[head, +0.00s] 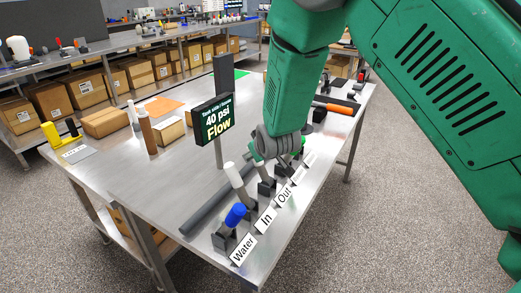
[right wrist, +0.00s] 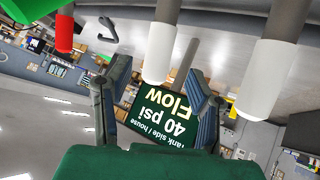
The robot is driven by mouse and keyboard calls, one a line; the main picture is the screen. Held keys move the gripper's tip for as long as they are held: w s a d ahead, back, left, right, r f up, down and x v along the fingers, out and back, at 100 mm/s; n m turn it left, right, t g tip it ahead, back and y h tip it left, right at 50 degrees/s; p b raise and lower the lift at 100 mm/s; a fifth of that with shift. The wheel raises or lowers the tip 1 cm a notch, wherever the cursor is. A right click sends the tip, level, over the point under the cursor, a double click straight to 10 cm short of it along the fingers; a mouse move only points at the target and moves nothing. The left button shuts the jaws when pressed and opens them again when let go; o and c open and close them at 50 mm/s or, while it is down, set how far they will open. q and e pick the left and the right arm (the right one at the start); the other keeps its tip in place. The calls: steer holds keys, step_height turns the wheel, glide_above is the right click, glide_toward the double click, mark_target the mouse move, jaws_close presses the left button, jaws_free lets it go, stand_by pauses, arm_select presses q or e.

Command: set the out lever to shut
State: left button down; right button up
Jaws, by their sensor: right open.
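The lever row stands along the table's front edge in the head view, with labels Water, In and Out (head: 284,195). The lever behind the Out label (head: 263,171) leans up toward my right gripper (head: 268,150), which partly hides it. The In lever (head: 236,177) has a white grip and tilts back to the left. The Water lever (head: 235,215) has a blue grip. In the right wrist view my right gripper (right wrist: 158,78) is open, with a white-gripped lever (right wrist: 159,52) beyond the gap between its fingers. I cannot tell whether they touch. My left gripper is out of view.
A black sign (head: 214,120) reading "Tank side / house, 40 psi, Flow" stands on a post behind the levers. A dark tube (head: 208,208) lies behind the lever row. A brown bottle-like cylinder (head: 147,133) and cardboard boxes (head: 105,122) stand on the left of the table.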

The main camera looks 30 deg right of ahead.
steer(key=v, duration=0.5)
steer(key=shift+s+a+r, duration=0.1)
steer(key=shift+s+r, duration=0.2)
steer(key=shift+f, duration=0.1)
